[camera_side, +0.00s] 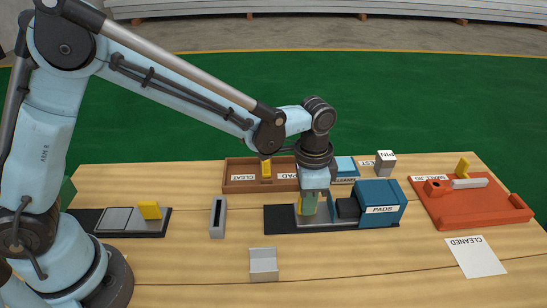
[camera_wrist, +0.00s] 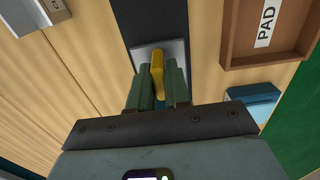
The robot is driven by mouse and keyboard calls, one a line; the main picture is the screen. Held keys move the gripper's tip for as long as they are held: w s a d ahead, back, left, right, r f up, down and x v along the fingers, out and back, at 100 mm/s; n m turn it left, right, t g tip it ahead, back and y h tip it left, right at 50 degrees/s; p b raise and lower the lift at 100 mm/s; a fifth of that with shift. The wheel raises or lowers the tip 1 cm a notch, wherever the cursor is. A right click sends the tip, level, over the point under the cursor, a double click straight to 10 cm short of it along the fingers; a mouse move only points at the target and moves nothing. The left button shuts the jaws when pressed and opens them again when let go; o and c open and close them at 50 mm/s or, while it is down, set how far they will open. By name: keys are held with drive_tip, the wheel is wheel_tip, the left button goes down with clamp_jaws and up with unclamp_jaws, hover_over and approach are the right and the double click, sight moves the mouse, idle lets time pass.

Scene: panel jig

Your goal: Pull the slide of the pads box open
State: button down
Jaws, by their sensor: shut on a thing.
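The pads box (camera_side: 380,198) is a blue box labelled PADS, standing on the right part of a long black base (camera_side: 283,222). A dark block (camera_side: 347,208) sits at its left side. The slide, a light grey plate with an upright yellow handle, lies on the base left of the box; the plate (camera_wrist: 145,52) and handle (camera_wrist: 157,72) show in the wrist view. My gripper (camera_side: 308,212) points down over the slide. Its green fingers (camera_wrist: 158,88) are shut on the yellow handle, one on each side, and hide much of it in the side view.
Behind stands a brown tray (camera_side: 233,187) with label cards. A red jig (camera_side: 470,208) and a CLEANED card (camera_side: 475,257) lie right. A grey slotted block (camera_side: 218,217), grey holder (camera_side: 263,267) and another yellow-handled slide unit (camera_side: 120,220) are left. The front middle is clear.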

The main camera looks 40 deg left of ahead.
drive_tip(key=s+a, duration=0.4)
drive_tip(key=c, duration=1.2)
unclamp_jaws()
drive_tip(key=shift+o, duration=0.2)
drive_tip(key=shift+r, duration=0.15)
wheel_tip(320, 180, up, 12)
drive_tip(key=shift+a, duration=0.1)
